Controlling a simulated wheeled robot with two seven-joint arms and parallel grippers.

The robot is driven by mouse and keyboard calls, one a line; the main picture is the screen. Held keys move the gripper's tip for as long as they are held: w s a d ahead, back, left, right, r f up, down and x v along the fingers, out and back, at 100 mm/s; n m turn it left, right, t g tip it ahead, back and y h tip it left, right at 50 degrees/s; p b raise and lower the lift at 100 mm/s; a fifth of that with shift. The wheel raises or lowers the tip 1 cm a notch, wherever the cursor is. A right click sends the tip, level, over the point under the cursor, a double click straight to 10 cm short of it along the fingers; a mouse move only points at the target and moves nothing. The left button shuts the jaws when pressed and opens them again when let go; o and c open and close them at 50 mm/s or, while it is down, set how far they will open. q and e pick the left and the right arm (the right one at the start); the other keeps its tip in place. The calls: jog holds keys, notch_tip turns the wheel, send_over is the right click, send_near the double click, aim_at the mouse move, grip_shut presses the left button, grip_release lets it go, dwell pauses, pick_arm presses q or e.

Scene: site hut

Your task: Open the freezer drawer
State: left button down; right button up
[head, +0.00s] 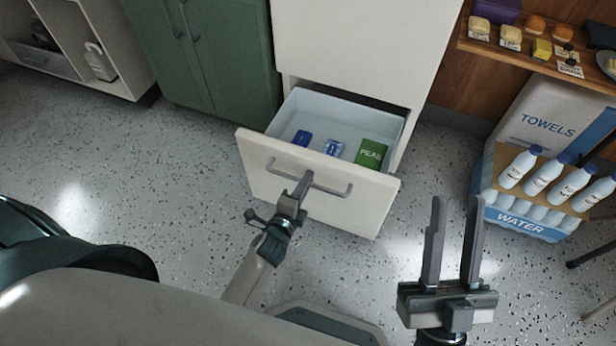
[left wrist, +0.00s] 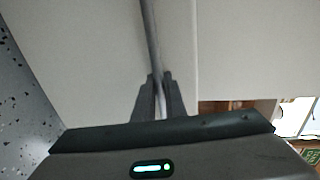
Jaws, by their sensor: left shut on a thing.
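The freezer drawer (head: 262,168) is pulled out from the white cabinet, and its inside shows. Its front panel faces me and carries a grey bar handle (head: 333,189). My left gripper (head: 300,188) is shut on the handle near its middle. In the left wrist view the handle (left wrist: 149,35) runs between the two finger tips (left wrist: 158,90). Two blue items and a green pack marked PEAS (head: 370,154) lie in the drawer. My right gripper (head: 456,210) is open and empty, to the right of the drawer and apart from it.
A water bottle pack (head: 520,225) and a TOWELS box (head: 550,122) stand on the right, below a wooden shelf (head: 530,57) with small goods. A green cabinet (head: 205,55) stands left of the freezer. The speckled floor (head: 130,165) is clear on the left.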

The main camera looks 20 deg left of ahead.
pick_arm(q)
jog(key=c, duration=1.8)
grip_release()
